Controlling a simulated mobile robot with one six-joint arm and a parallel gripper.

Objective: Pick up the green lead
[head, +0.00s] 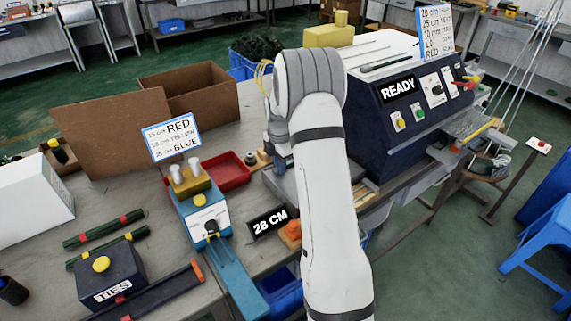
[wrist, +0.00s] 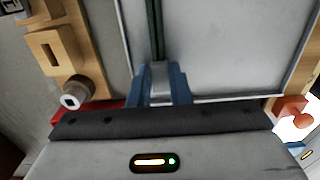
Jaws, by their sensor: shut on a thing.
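My gripper (wrist: 160,85) shows in the wrist view with its blue fingers close together. It is shut on a thin dark green lead (wrist: 155,32), which runs away from the fingertips over a pale grey surface. In the head view my own arm hides the fingertips and the held lead. Two dark green bundles lie on the table at the left of the head view: one with red bands (head: 103,229) and one with yellow bands (head: 107,247).
A blue winding-type device (head: 203,215) and a red tray (head: 225,172) stand left of my arm. A TIES box (head: 107,275) is at front left. The dark machine marked READY (head: 408,105) stands right. A wooden block (wrist: 58,50) is left of my gripper.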

